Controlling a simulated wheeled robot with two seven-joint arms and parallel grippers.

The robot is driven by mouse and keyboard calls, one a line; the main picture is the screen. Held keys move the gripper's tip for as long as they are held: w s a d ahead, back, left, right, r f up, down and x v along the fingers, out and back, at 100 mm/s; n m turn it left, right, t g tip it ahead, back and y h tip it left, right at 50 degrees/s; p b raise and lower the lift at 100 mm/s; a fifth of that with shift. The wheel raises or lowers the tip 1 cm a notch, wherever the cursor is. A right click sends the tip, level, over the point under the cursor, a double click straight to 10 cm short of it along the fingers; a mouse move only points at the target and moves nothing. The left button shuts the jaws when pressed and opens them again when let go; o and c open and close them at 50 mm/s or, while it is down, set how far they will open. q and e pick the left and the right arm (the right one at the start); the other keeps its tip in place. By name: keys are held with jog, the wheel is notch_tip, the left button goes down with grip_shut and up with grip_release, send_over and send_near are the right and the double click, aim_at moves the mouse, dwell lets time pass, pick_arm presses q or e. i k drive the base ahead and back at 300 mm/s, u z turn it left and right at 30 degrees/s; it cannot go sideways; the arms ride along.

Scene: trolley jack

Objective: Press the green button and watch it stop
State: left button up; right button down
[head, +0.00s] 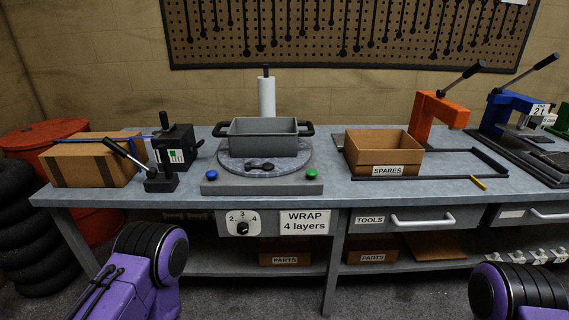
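The green button (310,173) sits on the right front corner of a grey turntable base (262,187) on the workbench. A blue button (211,174) sits on its left front corner. A grey tub (264,146) with black handles stands on the round turntable plate. A white roll (266,97) stands upright behind the tub. Below the bench edge are a dial (242,227) marked 2, 3, 4 and a sign (304,222) reading "WRAP 4 layers". I cannot tell whether the turntable is moving. Parts of my purple arms show at the bottom left and right; neither gripper is in view.
A cardboard SPARES box (387,170) stands right of the turntable, with orange (438,108) and blue (508,107) lever presses beyond it. On the left are a lever tool (160,181), a black device (175,148) and a strapped carton (95,162). Bench in front of SPARES is mostly clear.

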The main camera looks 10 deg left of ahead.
aim_at(311, 173)
jog(key=u, duration=0.8)
jog(key=i, duration=0.5)
